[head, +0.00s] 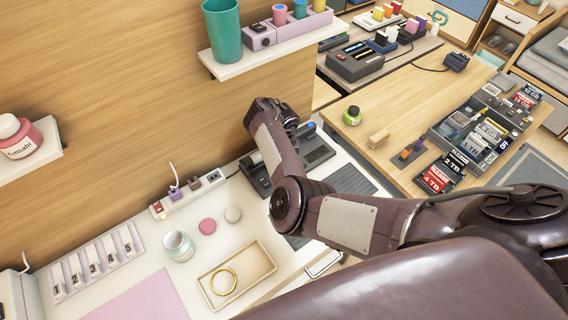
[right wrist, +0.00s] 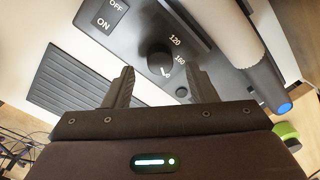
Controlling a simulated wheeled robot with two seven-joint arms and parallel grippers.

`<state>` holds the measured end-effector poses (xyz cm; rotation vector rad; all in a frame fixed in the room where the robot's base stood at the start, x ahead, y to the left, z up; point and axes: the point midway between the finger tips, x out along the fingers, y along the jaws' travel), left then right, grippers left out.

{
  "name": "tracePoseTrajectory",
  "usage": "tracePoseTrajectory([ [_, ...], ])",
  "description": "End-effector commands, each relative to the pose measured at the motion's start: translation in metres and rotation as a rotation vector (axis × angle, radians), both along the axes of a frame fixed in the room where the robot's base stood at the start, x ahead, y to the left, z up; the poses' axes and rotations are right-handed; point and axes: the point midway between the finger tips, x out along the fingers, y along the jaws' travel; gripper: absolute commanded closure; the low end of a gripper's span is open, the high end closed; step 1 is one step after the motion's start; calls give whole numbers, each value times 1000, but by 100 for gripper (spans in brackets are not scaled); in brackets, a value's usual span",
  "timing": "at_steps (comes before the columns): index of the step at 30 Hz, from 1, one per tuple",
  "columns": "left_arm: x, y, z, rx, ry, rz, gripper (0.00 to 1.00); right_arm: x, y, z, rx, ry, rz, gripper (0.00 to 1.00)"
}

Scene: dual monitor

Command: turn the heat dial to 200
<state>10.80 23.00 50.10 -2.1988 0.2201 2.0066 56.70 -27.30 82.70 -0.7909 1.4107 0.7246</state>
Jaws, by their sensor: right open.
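The heat dial (right wrist: 155,62) is a round black knob on a dark panel in the right wrist view. The numbers 120 and 160 are printed beside it, and a small white mark shows at its lower edge, near the 160 side. I cannot see a 200 label. My right gripper (right wrist: 158,78) is open, its fingers spread to either side of the dial in the picture; I cannot tell whether they touch it. In the head view the dark device (head: 318,152) is partly hidden behind my right arm, and the dial cannot be made out. My left gripper is not in view.
An ON/OFF label (right wrist: 109,14) is left of the dial. A light cylinder (right wrist: 232,30) and a blue-tipped dark rod (right wrist: 265,80) lie close on the right. A ribbed dark mat (right wrist: 75,78) is at left. A shelf (head: 280,45) with a teal cup overhangs the desk.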

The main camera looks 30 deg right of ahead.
Motion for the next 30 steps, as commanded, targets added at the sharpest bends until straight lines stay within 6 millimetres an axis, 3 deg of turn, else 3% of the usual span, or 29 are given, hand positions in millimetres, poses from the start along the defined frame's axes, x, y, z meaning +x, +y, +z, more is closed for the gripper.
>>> tracePoseTrajectory([
  [3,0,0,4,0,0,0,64,0,1,23,1,-3,-1,49],
  [9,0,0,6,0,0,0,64,-1,1,45,0,-2,0,49],
  [30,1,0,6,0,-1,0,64,-2,2,48,1,1,0,49],
])
